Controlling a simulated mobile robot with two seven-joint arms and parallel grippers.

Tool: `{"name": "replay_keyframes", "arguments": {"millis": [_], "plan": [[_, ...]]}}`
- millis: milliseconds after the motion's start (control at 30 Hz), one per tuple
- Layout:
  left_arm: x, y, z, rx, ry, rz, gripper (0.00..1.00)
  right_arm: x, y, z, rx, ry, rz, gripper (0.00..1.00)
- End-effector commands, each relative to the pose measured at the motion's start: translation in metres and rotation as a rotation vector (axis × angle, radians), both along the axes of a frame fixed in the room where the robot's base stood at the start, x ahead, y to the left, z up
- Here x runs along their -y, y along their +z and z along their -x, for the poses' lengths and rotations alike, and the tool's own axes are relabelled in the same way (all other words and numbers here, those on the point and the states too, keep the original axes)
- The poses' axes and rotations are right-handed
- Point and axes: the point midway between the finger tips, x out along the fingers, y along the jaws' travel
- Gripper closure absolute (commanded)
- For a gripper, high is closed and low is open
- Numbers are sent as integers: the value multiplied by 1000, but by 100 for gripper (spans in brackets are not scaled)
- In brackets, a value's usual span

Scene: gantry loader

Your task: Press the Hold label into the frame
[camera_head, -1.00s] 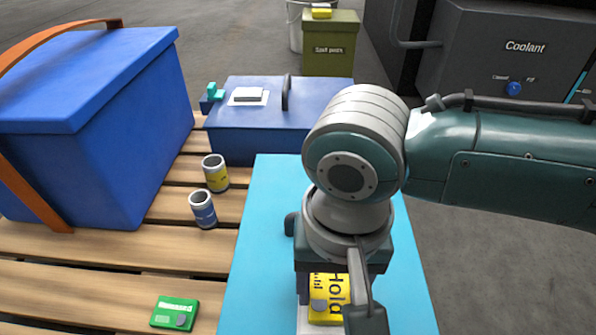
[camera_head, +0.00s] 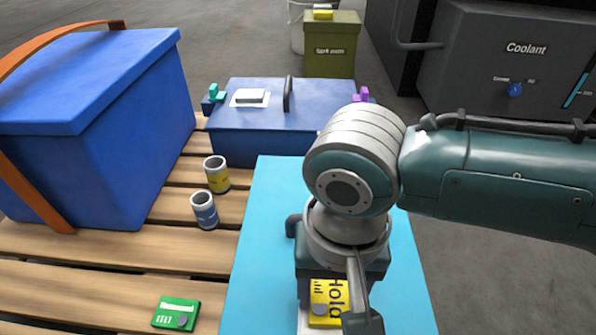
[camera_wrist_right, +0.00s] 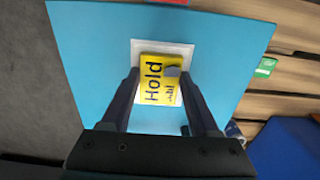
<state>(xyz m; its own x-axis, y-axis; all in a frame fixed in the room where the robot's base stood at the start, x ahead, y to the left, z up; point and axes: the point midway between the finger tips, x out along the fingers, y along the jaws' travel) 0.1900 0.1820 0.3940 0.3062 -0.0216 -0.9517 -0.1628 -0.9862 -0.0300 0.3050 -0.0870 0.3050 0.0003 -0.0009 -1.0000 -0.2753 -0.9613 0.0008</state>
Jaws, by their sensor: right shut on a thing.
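The yellow Hold label (camera_head: 323,306), with black lettering and a small grey tab, is between the fingers of my right gripper (camera_head: 332,304), which is shut on it. In the right wrist view, the label (camera_wrist_right: 150,78) lies over the white frame (camera_wrist_right: 186,50), whose border shows beyond it at the top and right. The fingers of my right gripper (camera_wrist_right: 160,76) flank the label's two sides. I cannot tell whether the label is fully seated in the frame or just above it. The frame sits on the light blue board (camera_head: 262,250). My left gripper is not in view.
A green card-like block (camera_head: 176,312) lies on the wooden pallet (camera_head: 80,285). A yellow can (camera_head: 217,180) and a blue can (camera_head: 204,215) stand left of the board. A blue toolbox (camera_head: 250,145) is behind it; a large blue box (camera_head: 110,130) stands left.

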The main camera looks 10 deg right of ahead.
Motion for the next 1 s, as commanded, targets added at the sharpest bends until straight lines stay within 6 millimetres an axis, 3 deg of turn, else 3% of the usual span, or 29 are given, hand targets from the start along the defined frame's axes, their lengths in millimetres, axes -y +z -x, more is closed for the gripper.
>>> {"name": "replay_keyframes", "arguments": {"millis": [100, 133, 433, 1000], "plan": [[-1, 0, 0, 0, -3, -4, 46, 0, 0, 0, 0, 0, 0, 92], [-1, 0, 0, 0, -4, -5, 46, 0, 0, 0, 0, 0, 0, 38], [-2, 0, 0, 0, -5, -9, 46, 0, 0, 0, 0, 0, 1, 4], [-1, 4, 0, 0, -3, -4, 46, 0, 3, 0, 0, 0, 1, 0]]}}
